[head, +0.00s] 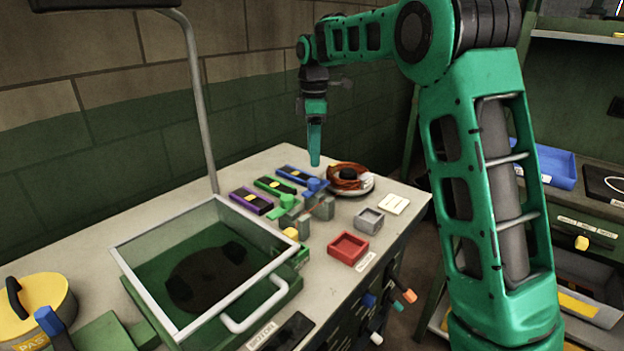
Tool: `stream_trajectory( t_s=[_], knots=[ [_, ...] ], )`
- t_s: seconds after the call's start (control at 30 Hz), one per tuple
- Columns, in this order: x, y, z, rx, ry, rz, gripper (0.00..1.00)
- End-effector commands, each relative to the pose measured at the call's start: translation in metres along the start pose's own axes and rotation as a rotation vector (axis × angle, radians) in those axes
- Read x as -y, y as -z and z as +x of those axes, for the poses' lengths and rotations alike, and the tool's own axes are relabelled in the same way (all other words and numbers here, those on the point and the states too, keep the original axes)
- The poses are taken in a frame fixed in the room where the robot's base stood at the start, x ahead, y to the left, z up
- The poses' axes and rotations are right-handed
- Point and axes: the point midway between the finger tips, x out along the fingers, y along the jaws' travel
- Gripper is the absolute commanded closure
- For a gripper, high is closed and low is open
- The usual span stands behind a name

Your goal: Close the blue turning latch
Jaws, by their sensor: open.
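The blue turning latch is a blue knob (314,186) on the bench top, close to a grey block (322,208). A blue plate with a yellow patch (293,174) lies just behind it to the left. I cannot tell whether the latch is turned open or closed. My gripper (315,162) points straight down above the blue knob, apparently with a small gap. It is open and seen nearly edge-on, so only one teal finger shows clearly. Nothing shows between the fingers.
A green latch (287,203) and a purple plate (251,201) stand left of the blue one. A plate with a brown coil (349,178) lies close on the right. A red tray (348,248) and grey tray (369,220) sit in front. A glass-lidded box (150,311) fills the bench's left.

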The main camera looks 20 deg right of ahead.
Motion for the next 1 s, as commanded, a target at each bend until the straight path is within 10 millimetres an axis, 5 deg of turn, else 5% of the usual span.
stream_trajectory(
  t_s=[0.4, 0.9, 1.0],
  knots=[
    [0.001, -0.001, 0.069, 0.001, 0.002, 0.001, 0.52],
    [0.0, -0.001, 0.085, 0.001, 0.0, 0.003, 0.52],
    [0.0, -0.001, 0.085, 0.001, 0.0, 0.003, 0.74]
  ],
)
